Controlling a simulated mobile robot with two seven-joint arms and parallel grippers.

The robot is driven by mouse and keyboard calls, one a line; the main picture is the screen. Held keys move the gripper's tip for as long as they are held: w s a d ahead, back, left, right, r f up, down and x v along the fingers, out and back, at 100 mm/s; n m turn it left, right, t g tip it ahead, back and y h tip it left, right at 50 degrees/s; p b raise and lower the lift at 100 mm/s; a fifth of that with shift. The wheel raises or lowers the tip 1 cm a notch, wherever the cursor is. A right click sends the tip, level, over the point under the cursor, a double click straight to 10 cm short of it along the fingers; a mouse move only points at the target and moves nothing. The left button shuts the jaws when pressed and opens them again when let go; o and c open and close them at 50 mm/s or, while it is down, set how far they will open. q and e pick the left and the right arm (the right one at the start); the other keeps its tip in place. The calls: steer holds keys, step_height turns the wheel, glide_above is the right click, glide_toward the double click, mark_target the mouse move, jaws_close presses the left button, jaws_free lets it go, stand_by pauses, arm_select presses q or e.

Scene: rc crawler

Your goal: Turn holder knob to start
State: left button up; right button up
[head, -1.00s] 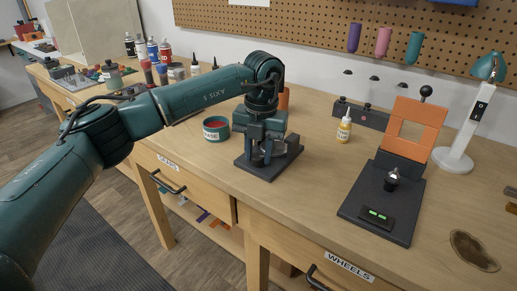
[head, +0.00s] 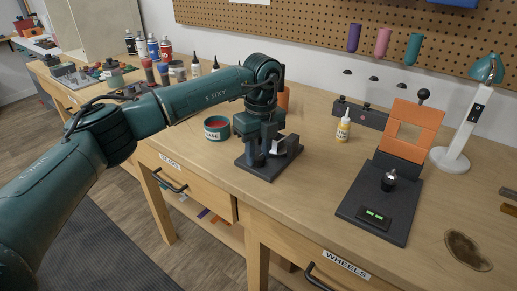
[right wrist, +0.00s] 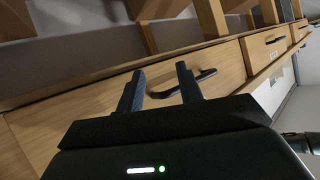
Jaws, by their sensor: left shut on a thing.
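The holder, with a dark rectangular base (head: 268,171), stands on the workbench in the head view. My left gripper (head: 266,150) points down over it, shut on a part of the holder that looks like its knob. The fingers hide most of that part, so its angle cannot be read. A light grey curved piece (head: 291,147) shows just right of the fingers. My right gripper (right wrist: 160,92) shows in the right wrist view, its two fingers apart with nothing between them, in front of a wooden drawer front.
A grease tub (head: 216,129) stands close left of the holder. A small yellow bottle (head: 344,129) and a dark stand with an orange frame (head: 405,130) are to the right. The bench between holder and stand is clear. A drawer handle (right wrist: 182,85) lies beyond my right fingers.

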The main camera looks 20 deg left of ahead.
mark_target(260, 154)
arm_select(q)
steer(key=shift+r+n, duration=0.1)
steer(key=shift+n, duration=0.5)
steer(key=o, duration=0.7)
step_height(260, 154, up, 13)
steer(key=shift+w, duration=0.3)
steer(key=shift+d, duration=0.1)
